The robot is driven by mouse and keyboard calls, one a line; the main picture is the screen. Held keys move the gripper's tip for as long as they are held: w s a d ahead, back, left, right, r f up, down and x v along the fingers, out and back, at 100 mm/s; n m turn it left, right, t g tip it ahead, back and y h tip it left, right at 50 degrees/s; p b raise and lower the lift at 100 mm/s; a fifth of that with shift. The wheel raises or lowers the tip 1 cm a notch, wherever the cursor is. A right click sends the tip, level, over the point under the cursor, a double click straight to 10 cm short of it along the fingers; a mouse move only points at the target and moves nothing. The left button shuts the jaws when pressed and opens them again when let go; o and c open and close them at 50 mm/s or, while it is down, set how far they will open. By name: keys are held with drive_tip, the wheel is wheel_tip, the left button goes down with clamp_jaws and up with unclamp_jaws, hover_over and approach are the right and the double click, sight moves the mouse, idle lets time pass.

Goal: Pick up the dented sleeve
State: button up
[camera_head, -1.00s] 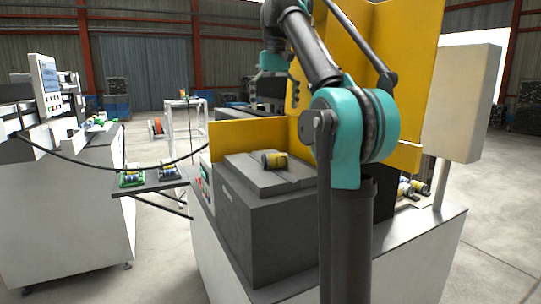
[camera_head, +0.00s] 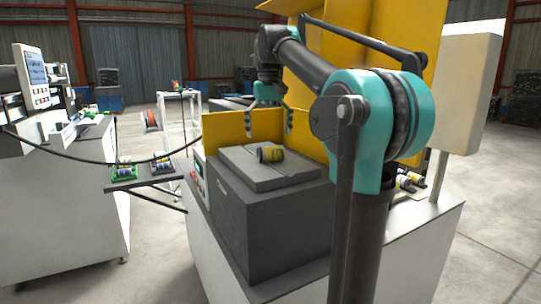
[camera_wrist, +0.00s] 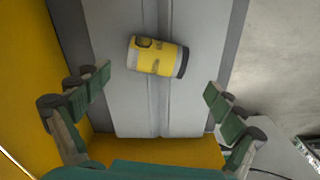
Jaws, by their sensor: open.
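My gripper (camera_head: 269,121) hangs above and behind the sleeve in the head view. In the wrist view, my gripper (camera_wrist: 159,83) has its fingers spread wide and empty, with the sleeve beyond and between the fingertips, not touching either.
A yellow guard (camera_head: 228,131) stands behind the grey block, with taller yellow panels at right. Small parts sit on a side shelf (camera_head: 150,181) at left, and more cylinders (camera_head: 409,181) lie at right. A dark cable (camera_head: 85,160) sags across the left.

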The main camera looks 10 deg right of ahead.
sight(271, 150)
drive_tip(key=shift+s+d+f, duration=0.1)
drive_tip(key=shift+d+f, duration=0.05)
drive_tip(key=shift+f, duration=1.4)
drive_tip(key=shift+s+d+f, duration=0.1)
drive_tip(key=shift+f, duration=1.4)
drive_tip(key=c, duration=1.6)
drive_tip(key=shift+r, duration=0.1)
